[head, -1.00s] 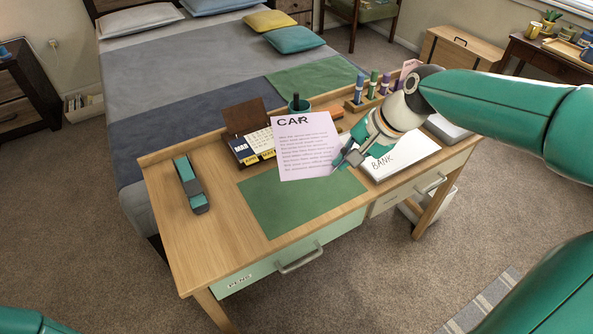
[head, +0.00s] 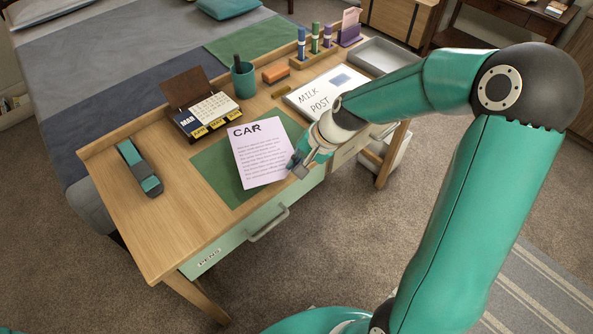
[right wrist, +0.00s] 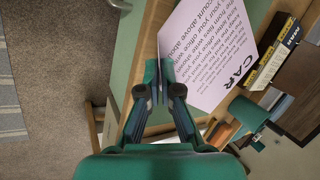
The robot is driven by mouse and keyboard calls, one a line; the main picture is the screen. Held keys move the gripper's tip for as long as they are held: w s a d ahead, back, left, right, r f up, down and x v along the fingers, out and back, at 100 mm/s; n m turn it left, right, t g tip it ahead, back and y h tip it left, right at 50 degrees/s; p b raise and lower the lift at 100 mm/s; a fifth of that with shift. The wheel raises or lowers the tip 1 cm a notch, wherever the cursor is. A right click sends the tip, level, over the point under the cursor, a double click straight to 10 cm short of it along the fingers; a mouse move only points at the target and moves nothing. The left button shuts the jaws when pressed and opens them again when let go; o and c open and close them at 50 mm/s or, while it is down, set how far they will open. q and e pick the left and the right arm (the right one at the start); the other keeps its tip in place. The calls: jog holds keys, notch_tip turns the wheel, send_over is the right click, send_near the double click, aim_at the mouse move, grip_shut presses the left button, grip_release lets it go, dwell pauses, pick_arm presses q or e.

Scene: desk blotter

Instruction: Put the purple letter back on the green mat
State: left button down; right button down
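The purple letter (head: 260,155), a pale lilac sheet headed CAR, is over the green mat (head: 210,171) in the head view, its printed side showing. My right gripper (head: 298,165) is at its right edge, near the lower right corner, fingers closed on that edge. In the right wrist view the fingers (right wrist: 159,80) are close together at the edge of the letter (right wrist: 212,50). The sheet hides much of the mat; I cannot tell whether it touches it. My left gripper is not in view.
A desk calendar (head: 207,112) and green pen cup (head: 243,82) stand behind the mat. A stapler (head: 139,167) lies to the left. A white pad (head: 310,99) with MILK and POST is to the right, before a marker rack (head: 311,55).

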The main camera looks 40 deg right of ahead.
aim_at(291, 176)
jog(key=shift+f+b, duration=0.4)
jog(key=shift+f, duration=1.2)
jog(key=shift+f, duration=0.15)
jog(key=c, duration=1.3)
grip_release()
jog(key=shift+r, duration=0.25)
jog(key=p+v, duration=0.1)
jog(key=v, duration=1.1)
jog(key=shift+p, duration=0.4)
